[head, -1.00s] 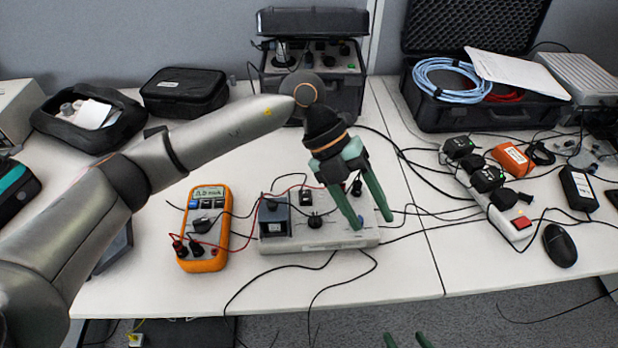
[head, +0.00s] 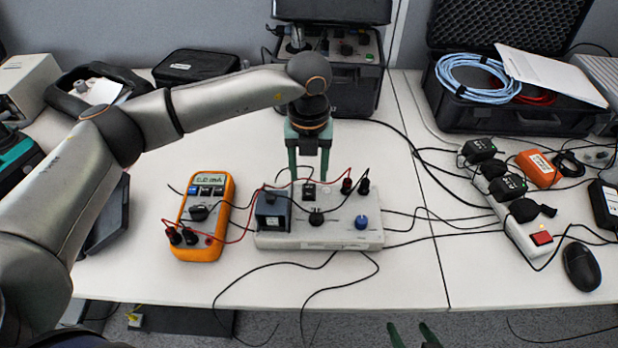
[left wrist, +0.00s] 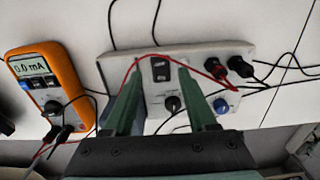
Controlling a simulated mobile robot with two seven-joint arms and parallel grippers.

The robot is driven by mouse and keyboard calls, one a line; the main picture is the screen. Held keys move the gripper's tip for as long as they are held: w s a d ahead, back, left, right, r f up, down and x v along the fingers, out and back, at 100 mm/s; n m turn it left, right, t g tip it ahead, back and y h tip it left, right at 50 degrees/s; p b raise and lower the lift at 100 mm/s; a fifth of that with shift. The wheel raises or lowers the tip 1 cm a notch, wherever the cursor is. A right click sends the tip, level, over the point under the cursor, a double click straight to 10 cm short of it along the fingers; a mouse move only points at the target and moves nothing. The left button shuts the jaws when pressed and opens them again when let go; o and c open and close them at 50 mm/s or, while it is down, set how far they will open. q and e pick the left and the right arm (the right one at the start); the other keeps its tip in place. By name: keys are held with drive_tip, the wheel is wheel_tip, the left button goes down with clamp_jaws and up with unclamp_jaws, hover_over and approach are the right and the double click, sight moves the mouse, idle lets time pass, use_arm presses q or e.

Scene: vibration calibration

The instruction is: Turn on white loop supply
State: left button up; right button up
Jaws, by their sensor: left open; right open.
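The white loop supply (head: 340,238) is a flat box on the table with a black knob, a blue knob (head: 362,222) and a small black rocker switch (head: 309,191) near its back edge. The rocker also shows in the left wrist view (left wrist: 161,70), framed between the fingers. My left gripper (head: 309,178) is open and points down at the back of the supply, its fingertips on either side of the rocker. I cannot tell if they touch the box. My right gripper (head: 409,330) is open and empty at the bottom edge, off the table's front.
An orange multimeter (head: 203,218), reading about 0.0 mA, lies left of the supply with red and black leads running to it. A black instrument case (head: 352,88) stands behind. A power strip (head: 520,232) and mouse lie at right. Cables cross the table.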

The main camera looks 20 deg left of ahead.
sight(309, 191)
use_arm(q)
drive_tip(key=shift+f, duration=1.45)
drive_tip(key=shift+c, duration=0.2)
clamp_jaws()
